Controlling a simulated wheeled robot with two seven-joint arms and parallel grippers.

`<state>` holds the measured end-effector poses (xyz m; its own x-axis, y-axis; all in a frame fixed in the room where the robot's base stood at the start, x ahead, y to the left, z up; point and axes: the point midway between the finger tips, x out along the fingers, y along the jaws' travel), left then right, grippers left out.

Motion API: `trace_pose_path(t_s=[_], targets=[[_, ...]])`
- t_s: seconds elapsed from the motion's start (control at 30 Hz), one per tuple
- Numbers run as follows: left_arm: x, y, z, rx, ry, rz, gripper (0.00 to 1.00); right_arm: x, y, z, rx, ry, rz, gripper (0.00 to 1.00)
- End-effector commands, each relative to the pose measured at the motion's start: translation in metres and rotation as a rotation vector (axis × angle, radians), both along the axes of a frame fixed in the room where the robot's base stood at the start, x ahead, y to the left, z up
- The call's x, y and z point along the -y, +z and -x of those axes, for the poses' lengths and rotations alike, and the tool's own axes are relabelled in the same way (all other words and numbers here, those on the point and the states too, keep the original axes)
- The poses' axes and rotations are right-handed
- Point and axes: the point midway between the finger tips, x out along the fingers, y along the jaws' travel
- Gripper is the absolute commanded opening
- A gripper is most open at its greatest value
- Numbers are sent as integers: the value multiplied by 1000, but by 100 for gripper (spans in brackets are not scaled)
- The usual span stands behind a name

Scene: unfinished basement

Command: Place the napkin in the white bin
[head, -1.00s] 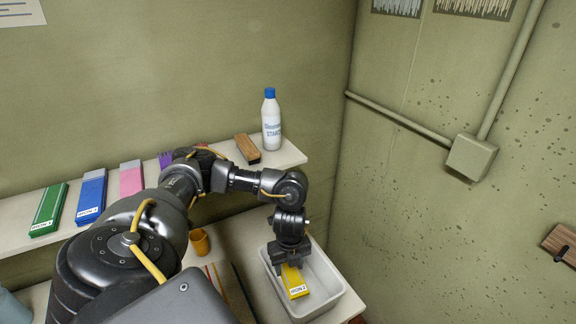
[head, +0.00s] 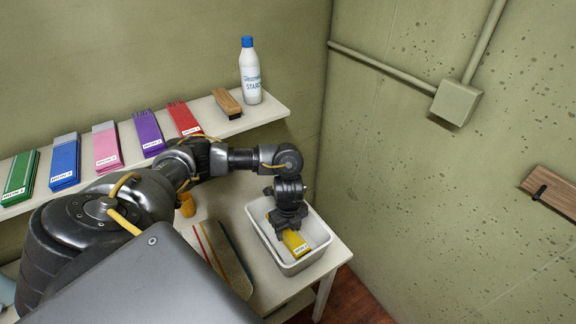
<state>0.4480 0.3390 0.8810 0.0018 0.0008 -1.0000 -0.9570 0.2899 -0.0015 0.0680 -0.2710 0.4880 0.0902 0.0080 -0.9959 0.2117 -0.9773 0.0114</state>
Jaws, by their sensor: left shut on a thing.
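The yellow napkin (head: 296,243) is a flat folded piece with a white label, low inside the white bin (head: 318,254). The bin stands on the table below the shelf. My left gripper (head: 289,228) points down over the bin and is shut on the napkin's upper end. The gripper hides part of the napkin, and I cannot tell whether the napkin touches the bin's floor. My right gripper is not in the head view.
Green, blue, pink (head: 107,148), purple and red folded napkins lie on the shelf with a wooden brush (head: 227,103) and a starch bottle (head: 250,72). An orange cup (head: 187,205) and a striped cloth (head: 228,262) are left of the bin.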

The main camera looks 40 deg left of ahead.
Motion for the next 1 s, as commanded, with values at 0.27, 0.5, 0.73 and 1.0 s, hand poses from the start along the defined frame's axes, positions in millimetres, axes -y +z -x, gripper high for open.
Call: trace_pose_path(t_s=[0.27, 0.5, 0.73, 1.0], targets=[[0, -39, 1, -3, 2, 1, 26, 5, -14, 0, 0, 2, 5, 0], [0, -39, 1, -2, 1, -1, 26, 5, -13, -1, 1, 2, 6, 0], [0, -43, 1, -2, 1, -1, 54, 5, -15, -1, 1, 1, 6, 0], [0, -42, 1, -2, 1, -1, 74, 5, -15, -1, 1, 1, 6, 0]])
